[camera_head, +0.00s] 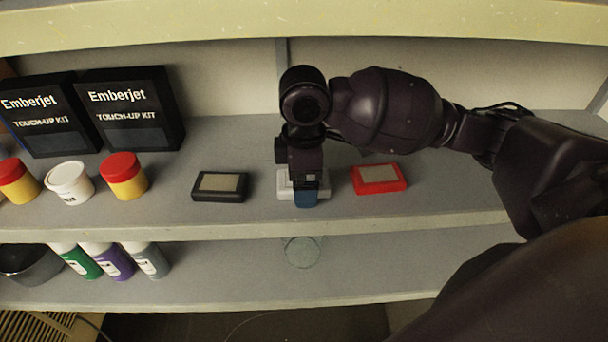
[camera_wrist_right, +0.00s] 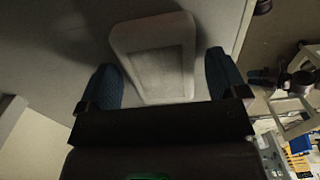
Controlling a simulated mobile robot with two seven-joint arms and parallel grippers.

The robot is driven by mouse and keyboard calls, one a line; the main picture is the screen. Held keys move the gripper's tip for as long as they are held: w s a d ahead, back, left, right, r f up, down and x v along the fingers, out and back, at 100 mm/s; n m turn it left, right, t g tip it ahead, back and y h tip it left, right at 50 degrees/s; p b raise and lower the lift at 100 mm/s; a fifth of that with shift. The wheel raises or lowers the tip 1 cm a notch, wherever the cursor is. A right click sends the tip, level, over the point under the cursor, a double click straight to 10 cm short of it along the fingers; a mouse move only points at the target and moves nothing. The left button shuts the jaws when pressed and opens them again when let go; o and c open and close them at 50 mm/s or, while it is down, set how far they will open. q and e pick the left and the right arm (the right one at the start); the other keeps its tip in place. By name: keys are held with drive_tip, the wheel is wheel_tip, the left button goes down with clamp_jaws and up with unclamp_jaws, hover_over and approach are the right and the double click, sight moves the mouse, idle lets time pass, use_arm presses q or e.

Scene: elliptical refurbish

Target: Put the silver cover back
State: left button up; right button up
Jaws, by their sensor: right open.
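The silver cover (camera_head: 284,188), a light grey rounded block with a recessed panel, lies on the upper shelf between a black one and a red one. My right gripper partly hides it in the head view. In the right wrist view the cover (camera_wrist_right: 154,58) sits between the blue fingertips, with a gap on each side. My right gripper (camera_head: 306,197) is open above the cover and points down; it also shows in the right wrist view (camera_wrist_right: 162,78). My left gripper is not in view.
A black block (camera_head: 220,186) is to the left of the cover and a red block (camera_head: 379,178) to the right. Jars (camera_head: 124,176) and touch-up kit boxes (camera_head: 130,108) stand further left. The lower shelf holds bottles (camera_head: 112,262) and a round grey disc (camera_head: 303,252).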

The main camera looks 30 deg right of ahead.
drive_tip(key=shift+r, duration=0.1)
drive_tip(key=shift+r, duration=3.8)
